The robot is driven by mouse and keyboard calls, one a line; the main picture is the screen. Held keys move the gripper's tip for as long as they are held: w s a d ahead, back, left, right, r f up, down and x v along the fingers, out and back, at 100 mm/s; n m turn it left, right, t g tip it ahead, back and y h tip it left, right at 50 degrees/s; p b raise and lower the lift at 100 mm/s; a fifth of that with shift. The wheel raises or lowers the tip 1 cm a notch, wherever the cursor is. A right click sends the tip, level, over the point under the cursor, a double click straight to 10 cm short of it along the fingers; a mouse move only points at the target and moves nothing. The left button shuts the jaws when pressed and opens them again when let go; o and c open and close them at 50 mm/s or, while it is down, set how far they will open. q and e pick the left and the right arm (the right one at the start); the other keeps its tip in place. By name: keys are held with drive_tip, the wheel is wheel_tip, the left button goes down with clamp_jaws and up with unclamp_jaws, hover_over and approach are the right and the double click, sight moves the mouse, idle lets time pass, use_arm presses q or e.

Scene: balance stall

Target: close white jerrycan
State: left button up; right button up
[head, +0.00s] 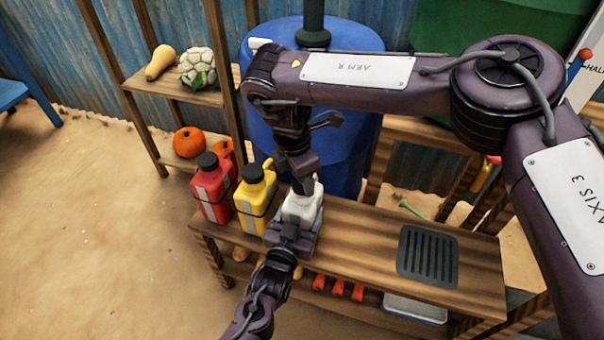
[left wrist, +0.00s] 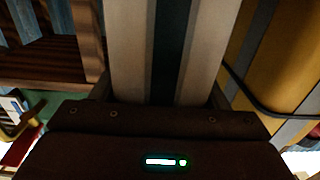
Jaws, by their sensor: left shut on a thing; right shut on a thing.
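The white jerrycan (head: 301,208) stands upright on the wooden bench, right of the yellow jerrycan. In the left wrist view its pale wall with a dark strap (left wrist: 133,50) fills the middle. My left gripper (head: 294,236) is shut on the jerrycan's body from the near side. My right gripper (head: 303,184) comes down from above, over the jerrycan's neck, and is shut on what appears to be its dark cap. The gripper largely hides the cap and neck, so I cannot tell how the cap sits.
A yellow jerrycan (head: 254,200) and a red jerrycan (head: 212,190), both with black caps, stand close on the left. A dark slotted mat (head: 427,257) lies on the bench (head: 365,240) to the right. A green funnel-like thing (head: 411,209) lies behind. A blue barrel (head: 345,155) stands behind the bench.

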drive_tip(key=shift+f, duration=0.2)
use_arm(q)
drive_tip(key=c, duration=0.5)
use_arm(e)
drive_tip(key=shift+m, duration=1.2)
drive_tip(key=m+g, duration=0.1)
drive_tip(key=m, duration=0.4)
drive_tip(key=shift+w, duration=0.1)
drive_tip(key=m+g, duration=0.1)
drive_tip(key=m, duration=0.6)
drive_tip(key=shift+w+m, duration=0.1)
drive_tip(key=shift+m, duration=0.2)
drive_tip(key=m, duration=0.3)
drive_tip(key=m+y, duration=0.1)
drive_tip(key=m, duration=0.3)
drive_tip(key=shift+d+f+g, duration=0.1)
drive_tip(key=shift+d+g, duration=0.05)
drive_tip(key=shift+g, duration=0.15)
drive_tip(key=m+y, duration=0.1)
drive_tip(key=m, duration=0.6)
